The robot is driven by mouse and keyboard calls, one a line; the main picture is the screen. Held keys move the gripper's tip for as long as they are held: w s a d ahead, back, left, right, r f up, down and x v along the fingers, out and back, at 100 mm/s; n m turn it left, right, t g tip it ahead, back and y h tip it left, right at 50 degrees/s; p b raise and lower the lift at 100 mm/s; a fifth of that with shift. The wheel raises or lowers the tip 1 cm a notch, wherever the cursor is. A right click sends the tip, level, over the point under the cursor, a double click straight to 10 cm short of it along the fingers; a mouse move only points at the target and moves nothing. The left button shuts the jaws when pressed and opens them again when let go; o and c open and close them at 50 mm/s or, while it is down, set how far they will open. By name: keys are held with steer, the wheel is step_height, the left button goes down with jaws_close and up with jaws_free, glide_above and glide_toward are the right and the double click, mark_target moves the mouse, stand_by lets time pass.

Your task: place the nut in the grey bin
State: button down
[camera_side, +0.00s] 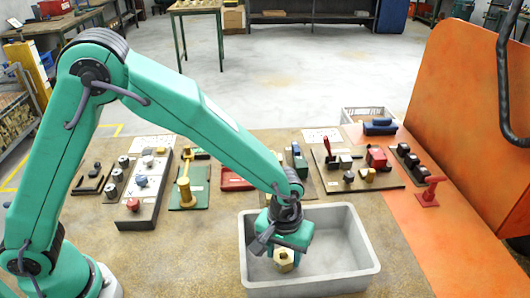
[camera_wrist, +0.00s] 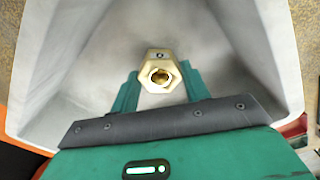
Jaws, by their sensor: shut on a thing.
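The brass nut (camera_side: 283,260) is a hexagonal piece with a hole, and its hole faces the camera in the wrist view (camera_wrist: 160,72). My gripper (camera_side: 280,252) is shut on the nut, with a green finger on each side of it in the wrist view (camera_wrist: 160,88). The grey bin (camera_side: 367,250) stands on the table, open at the top. My gripper and the nut are over the bin's interior, toward its left part in the side view. The bin's walls surround the nut in the wrist view (camera_wrist: 70,60). I cannot tell the nut's exact height above the bin floor.
Behind the bin stand several fixture boards, including one with a red lever (camera_side: 324,150) and a green board with a brass part (camera_side: 186,190). A red clamp (camera_side: 430,191) is to the right, before a large orange panel (camera_side: 470,110).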

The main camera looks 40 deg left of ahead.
mark_target(282, 255)
steer(key=c, duration=0.7)
jaws_free()
steer(key=shift+f, duration=0.1)
step_height(282, 255, up, 12)
steer(key=shift+s+a+r, duration=0.1)
steer(key=shift+a+r, duration=0.1)
steer(key=shift+r, duration=0.05)
stand_by(0.4)
